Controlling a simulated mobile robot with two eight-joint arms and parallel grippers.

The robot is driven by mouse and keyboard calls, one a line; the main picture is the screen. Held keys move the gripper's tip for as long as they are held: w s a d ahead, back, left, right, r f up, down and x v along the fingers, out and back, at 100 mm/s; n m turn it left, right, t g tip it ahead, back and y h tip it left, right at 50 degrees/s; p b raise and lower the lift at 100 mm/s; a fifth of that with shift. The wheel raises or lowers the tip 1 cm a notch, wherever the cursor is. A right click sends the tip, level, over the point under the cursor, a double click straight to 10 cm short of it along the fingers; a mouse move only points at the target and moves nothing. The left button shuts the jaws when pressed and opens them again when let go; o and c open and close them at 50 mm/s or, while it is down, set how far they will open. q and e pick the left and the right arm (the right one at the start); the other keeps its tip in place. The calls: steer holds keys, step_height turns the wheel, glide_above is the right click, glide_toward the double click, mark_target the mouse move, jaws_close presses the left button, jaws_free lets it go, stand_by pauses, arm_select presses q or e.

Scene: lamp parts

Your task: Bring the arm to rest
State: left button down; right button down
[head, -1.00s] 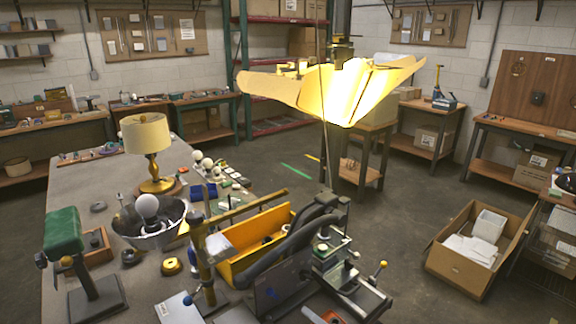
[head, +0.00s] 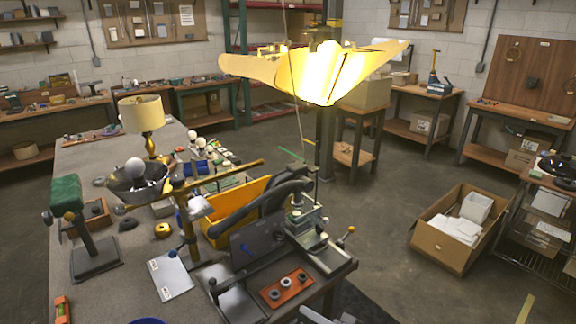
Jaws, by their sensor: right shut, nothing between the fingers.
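A small grey and dark part, which I take to be my right gripper (head: 322,316), shows at the bottom edge of the head view, right of centre. Most of it is cut off by the frame. Its jaws look shut and I see nothing held in them. It is just in front of the bench's near edge, close below an orange tray (head: 286,290) with several dark rings. I cannot tell its exact height. My left gripper is not in view.
The grey workbench (head: 84,155) carries a table lamp (head: 141,115), a metal bowl with a bulb (head: 135,167), a yellow bin (head: 222,236) and a green-topped stand (head: 67,195). A glowing shade (head: 330,78) hangs above. An open carton (head: 437,245) stands on otherwise clear floor at right.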

steer(key=s+d+f+n+g+h, duration=0.1)
steer(key=s+d+f+g+h, duration=0.1)
steer(key=s+d+h, duration=0.3)
steer(key=s+d+f+n+g+h, duration=0.1)
steer(key=s+d+g+h, duration=0.2)
steer(key=s, duration=1.1)
steer(key=d+h, duration=0.2)
steer(key=d, duration=0.2)
steer(key=shift+s+f+h, duration=0.15)
steer(key=shift+f+h, duration=0.15)
steer(key=shift+f, duration=0.05)
